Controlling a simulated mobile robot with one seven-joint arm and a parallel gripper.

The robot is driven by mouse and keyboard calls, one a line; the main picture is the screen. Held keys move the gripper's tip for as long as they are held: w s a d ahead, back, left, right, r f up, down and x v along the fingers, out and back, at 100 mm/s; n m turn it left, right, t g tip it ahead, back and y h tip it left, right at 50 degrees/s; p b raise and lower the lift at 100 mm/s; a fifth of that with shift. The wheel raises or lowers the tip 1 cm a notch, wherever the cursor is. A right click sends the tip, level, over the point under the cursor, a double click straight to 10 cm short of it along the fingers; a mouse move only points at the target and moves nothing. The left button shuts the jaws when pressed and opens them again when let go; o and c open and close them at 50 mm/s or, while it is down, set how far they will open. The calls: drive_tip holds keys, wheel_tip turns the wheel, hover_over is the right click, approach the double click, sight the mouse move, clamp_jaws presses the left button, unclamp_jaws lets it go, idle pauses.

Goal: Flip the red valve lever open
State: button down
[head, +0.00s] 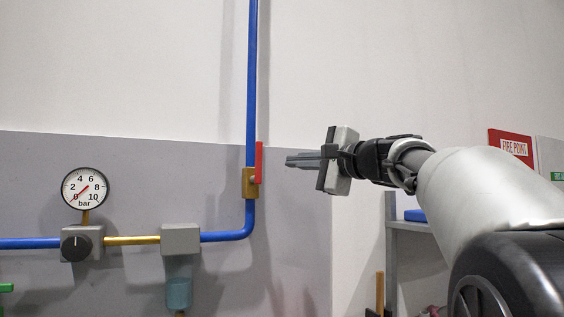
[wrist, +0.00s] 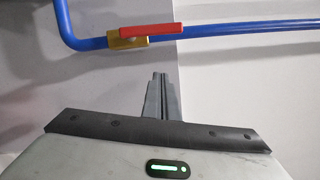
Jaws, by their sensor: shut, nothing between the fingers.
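The red valve lever (head: 259,163) stands upright, in line with the vertical blue pipe, on a brass valve body (head: 249,182). In the wrist view the red lever (wrist: 151,30) lies along the blue pipe, with the brass valve body (wrist: 128,43) at its left end. My gripper (head: 288,161) is shut and empty, to the right of the lever and pointing left at about the lever's height. In the wrist view my gripper's fingers (wrist: 160,76) are together, below the lever with a gap in the picture. Nothing hides the lever.
The blue pipe (head: 251,80) runs up the wall and bends left at the bottom to a grey filter unit (head: 181,238). A pressure gauge (head: 85,189) and a black knob (head: 76,248) are farther left. A shelf (head: 408,226) stands at right. The wall around the lever is clear.

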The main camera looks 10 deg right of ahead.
drive_tip(key=v, duration=1)
drive_tip(key=shift+b, duration=0.45)
drive_tip(key=shift+a, duration=0.15)
